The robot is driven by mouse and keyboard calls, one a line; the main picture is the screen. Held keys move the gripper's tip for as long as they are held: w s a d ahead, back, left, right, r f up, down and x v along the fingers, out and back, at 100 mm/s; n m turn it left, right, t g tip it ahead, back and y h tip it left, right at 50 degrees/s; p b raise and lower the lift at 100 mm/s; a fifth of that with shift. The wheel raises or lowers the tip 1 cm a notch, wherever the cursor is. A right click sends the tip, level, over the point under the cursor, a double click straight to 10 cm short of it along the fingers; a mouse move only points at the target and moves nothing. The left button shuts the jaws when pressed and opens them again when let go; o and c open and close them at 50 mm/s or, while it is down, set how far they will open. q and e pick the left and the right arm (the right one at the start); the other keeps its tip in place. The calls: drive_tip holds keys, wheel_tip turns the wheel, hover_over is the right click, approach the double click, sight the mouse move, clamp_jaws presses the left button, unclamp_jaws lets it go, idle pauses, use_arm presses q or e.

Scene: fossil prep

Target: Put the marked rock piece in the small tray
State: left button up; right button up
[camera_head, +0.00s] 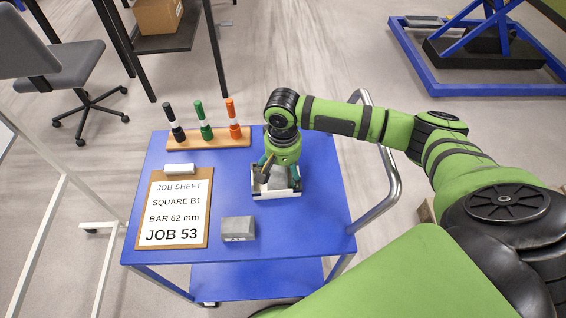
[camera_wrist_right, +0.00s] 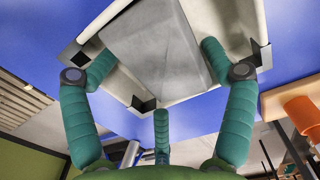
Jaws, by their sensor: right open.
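A grey rock piece (camera_head: 278,182) is in the small white tray (camera_head: 287,194) on the blue cart; no marking shows on its visible faces. The rock (camera_wrist_right: 165,42) and tray (camera_wrist_right: 202,112) also fill the upper part of the right wrist view. My right gripper (camera_head: 280,172) is over the tray, its teal fingers spread around the rock. In the wrist view the fingers (camera_wrist_right: 158,85) are apart and not closed on it. A second grey block (camera_head: 238,228) lies in front of the tray, with small unreadable writing on its front. My left gripper is out of view.
A clipboard (camera_head: 172,210) reads "JOB SHEET, SQUARE B1, BAR 62 mm, JOB 53", with a white block (camera_head: 179,169) at its top. A wooden holder (camera_head: 209,142) with black, green and orange markers stands behind. The blue cart top (camera_head: 310,225) is clear at front right.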

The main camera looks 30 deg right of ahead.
drive_tip(key=shift+s+r, duration=0.1)
drive_tip(key=shift+r, duration=0.05)
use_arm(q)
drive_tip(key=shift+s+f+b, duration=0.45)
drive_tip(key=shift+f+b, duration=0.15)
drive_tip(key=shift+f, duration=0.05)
use_arm(e)
wheel_tip(320, 180, up, 13)
drive_tip(key=shift+w+d, duration=0.2)
drive_tip(key=shift+w, duration=0.05)
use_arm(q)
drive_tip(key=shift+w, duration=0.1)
